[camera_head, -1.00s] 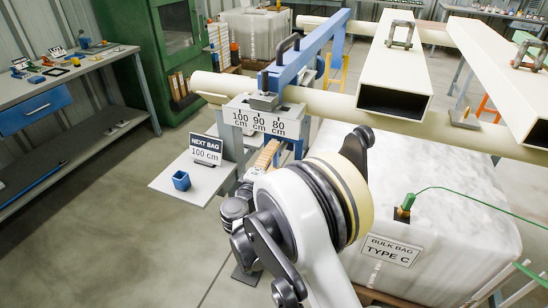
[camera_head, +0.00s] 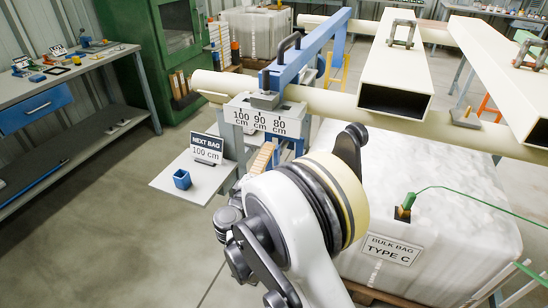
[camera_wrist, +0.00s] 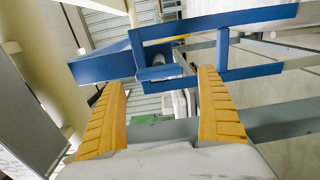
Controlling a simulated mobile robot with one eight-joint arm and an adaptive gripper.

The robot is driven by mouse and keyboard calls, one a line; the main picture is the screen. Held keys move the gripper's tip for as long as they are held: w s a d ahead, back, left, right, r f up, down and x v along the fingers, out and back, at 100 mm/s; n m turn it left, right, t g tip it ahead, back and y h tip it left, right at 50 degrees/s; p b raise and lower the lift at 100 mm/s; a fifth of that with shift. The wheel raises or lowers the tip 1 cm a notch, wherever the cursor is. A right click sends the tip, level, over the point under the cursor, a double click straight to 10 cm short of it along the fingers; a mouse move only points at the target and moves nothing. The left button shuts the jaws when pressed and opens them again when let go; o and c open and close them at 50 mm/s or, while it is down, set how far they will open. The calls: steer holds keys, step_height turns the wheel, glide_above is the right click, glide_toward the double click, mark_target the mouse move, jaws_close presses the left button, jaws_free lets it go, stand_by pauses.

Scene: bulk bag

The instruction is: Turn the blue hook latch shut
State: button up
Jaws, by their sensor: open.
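My gripper (camera_wrist: 160,82) is open, with two ribbed orange fingers apart in the wrist view. Blue bars of the hook latch (camera_wrist: 177,72) show just beyond and between the fingertips; I cannot tell whether a finger touches them. The fingers are not closed on anything. In the head view, a bit of blue metal (camera_head: 298,148) shows below the 100/90/80 cm plate, mostly hidden by the plate and my arm. One orange finger (camera_head: 262,157) of my gripper shows left of it. The latch's exact angle is unclear.
A blue lever arm (camera_head: 310,45) rises over the cream pipe (camera_head: 335,105). A grey shelf (camera_head: 170,200) holds a small blue cup (camera_head: 181,179) and a NEXT BAG 100 cm sign (camera_head: 207,148). The white bulk bag (camera_head: 440,240) stands at right. Floor at left is clear.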

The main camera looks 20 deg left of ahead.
steer(key=s, duration=0.8)
steer(key=shift+s+a, duration=0.3)
steer(key=shift+a, duration=0.05)
